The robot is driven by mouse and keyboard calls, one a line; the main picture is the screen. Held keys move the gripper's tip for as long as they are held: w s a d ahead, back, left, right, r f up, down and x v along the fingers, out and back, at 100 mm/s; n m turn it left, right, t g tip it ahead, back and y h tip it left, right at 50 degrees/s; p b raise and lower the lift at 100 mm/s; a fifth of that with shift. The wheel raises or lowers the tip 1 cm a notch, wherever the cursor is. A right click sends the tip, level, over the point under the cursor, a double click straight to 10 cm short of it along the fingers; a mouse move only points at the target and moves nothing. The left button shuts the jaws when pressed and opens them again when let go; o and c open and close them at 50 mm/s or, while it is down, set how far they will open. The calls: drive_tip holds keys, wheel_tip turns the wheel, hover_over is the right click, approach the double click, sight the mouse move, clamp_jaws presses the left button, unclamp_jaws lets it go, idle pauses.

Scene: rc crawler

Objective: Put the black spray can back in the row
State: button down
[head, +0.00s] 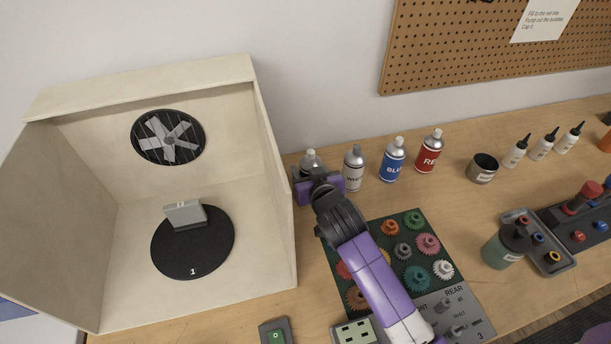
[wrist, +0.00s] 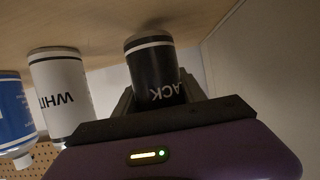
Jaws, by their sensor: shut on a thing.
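The black spray can (wrist: 153,65), with "ACK" readable on its label, is between the fingers of my gripper (wrist: 158,92), which is shut on it. The wrist view shows it upside down, its base at or very near the tabletop; I cannot tell if it touches. In the head view only its silver top (head: 311,160) shows; my gripper (head: 318,184) hides the rest. It is at the left end of the row, beside the white can (head: 353,170), with a small gap. The blue can (head: 392,161) and red can (head: 428,152) stand further right.
The spray booth's right wall (head: 276,185) is close to the left of my gripper. A green gear board (head: 412,285) lies under my arm. A dark cup (head: 482,168) and several white bottles (head: 515,152) stand right of the row. Bare wood lies between red can and cup.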

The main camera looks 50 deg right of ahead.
drive_tip(key=shift+f, duration=0.75)
drive_tip(key=shift+r, duration=0.15)
drive_tip(key=c, duration=0.7)
unclamp_jaws()
drive_tip(key=shift+o, duration=0.2)
drive_tip(key=shift+r, duration=0.1)
drive_tip(key=b+v, duration=0.2)
drive_tip(key=v, duration=1)
